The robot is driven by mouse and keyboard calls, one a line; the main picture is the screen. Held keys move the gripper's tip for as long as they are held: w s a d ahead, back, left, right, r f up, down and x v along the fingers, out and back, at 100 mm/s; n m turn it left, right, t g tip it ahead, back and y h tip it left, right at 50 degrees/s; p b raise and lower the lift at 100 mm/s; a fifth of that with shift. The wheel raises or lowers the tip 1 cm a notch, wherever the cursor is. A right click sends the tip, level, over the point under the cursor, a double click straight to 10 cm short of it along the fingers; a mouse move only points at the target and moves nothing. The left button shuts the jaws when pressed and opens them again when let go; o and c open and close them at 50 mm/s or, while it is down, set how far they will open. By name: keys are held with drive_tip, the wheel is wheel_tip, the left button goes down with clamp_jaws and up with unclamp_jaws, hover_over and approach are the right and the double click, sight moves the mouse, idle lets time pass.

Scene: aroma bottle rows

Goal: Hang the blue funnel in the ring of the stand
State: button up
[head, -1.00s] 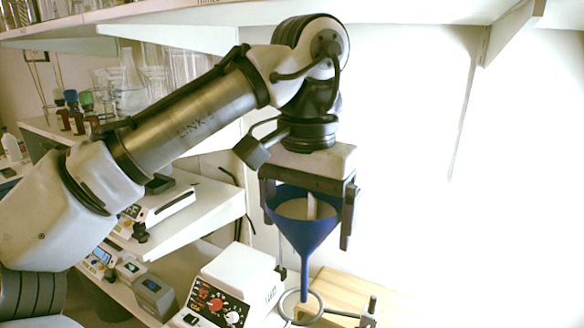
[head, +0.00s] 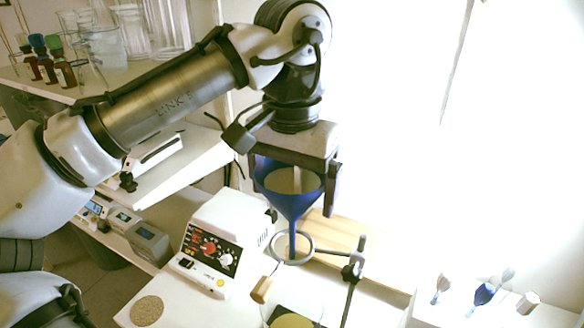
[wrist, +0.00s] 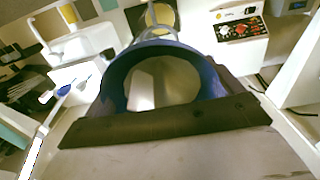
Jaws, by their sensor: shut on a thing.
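The blue funnel (head: 290,192) is upright in my gripper (head: 296,172), which is shut on its wide rim. Its stem points down, and its lower end overlaps the stand's ring (head: 309,247) in the head view. I cannot tell whether the tip is inside the ring or in front of it. The cone is clearly above the ring. The ring is held by a clamp on the rod of the stand (head: 354,268). In the wrist view the funnel's blue rim (wrist: 212,78) fills the middle, and part of the ring shows behind it.
A white device with knobs (head: 214,245) stands just left of the ring. A glass vessel with yellowish contents (head: 293,320) is below the ring. A wooden board (head: 345,234) lies behind. Blue and clear small items (head: 483,293) are on the white surface at right.

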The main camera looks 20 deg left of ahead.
sight(292, 236)
wheel_tip(292, 236, down, 4)
drive_tip(key=shift+b, duration=0.9)
wheel_tip(292, 236, down, 4)
drive_tip(key=b, duration=0.4)
drive_tip(key=shift+f, duration=0.1)
drive_tip(key=shift+f+b, duration=0.4)
drive_tip(key=shift+f, duration=0.6)
drive_tip(key=o, duration=0.8)
wheel_tip(292, 236, up, 14)
drive_tip(key=p, duration=0.6)
drive_tip(key=shift+p, duration=0.3)
